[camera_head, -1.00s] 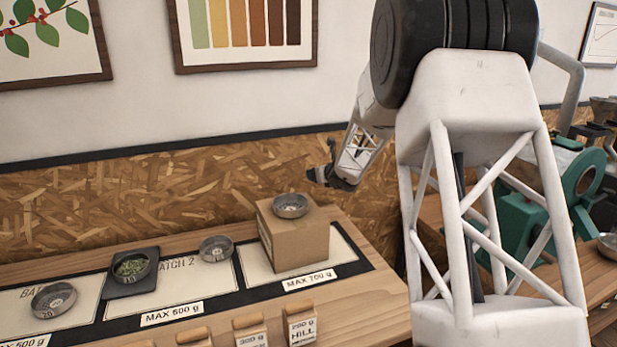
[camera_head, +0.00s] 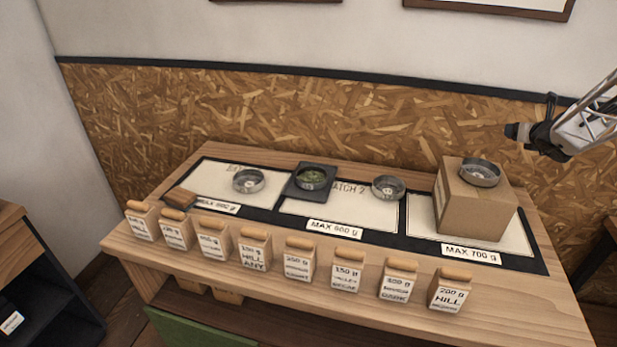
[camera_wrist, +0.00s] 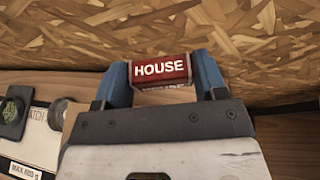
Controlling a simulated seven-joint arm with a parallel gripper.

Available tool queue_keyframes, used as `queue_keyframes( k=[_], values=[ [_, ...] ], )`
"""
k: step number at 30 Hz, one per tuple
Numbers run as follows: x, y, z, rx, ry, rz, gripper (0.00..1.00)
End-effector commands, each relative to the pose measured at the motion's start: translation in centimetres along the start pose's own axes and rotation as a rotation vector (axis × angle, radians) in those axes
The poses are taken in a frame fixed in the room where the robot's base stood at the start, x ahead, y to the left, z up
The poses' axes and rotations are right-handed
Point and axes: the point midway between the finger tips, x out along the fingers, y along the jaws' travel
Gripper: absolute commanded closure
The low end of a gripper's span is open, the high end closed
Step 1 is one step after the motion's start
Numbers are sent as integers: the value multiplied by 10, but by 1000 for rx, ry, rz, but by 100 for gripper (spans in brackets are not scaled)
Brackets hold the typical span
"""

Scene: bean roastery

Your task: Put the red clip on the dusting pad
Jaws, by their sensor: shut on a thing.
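My gripper (camera_wrist: 162,74) is shut on the red clip (camera_wrist: 160,68), a small red block with a white HOUSE label, held between its two blue fingers in the wrist view. In the head view my gripper (camera_head: 516,132) is at the right, raised above the table's back right, near the cardboard box; the clip cannot be made out there. I cannot tell any dusting pad for certain. A dark square piece (camera_head: 297,191) under a bowl of green beans lies mid-table, and a small brown block (camera_head: 180,199) lies at the left.
A cardboard box (camera_head: 470,212) with a metal bowl (camera_head: 480,172) on top stands at the right. Metal bowls (camera_head: 248,181) (camera_head: 388,188) stand on the mats. Several labelled bags (camera_head: 254,250) line the table's front edge. The chipboard wall (camera_head: 330,110) is close behind.

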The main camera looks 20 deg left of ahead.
Motion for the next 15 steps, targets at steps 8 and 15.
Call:
queue_keyframes(
  k=[8, 15],
  values=[
    [29, 71, 14, -40, -5, 93, 57],
    [54, 147, 26, -81, -10, 191, 57]
  ],
)
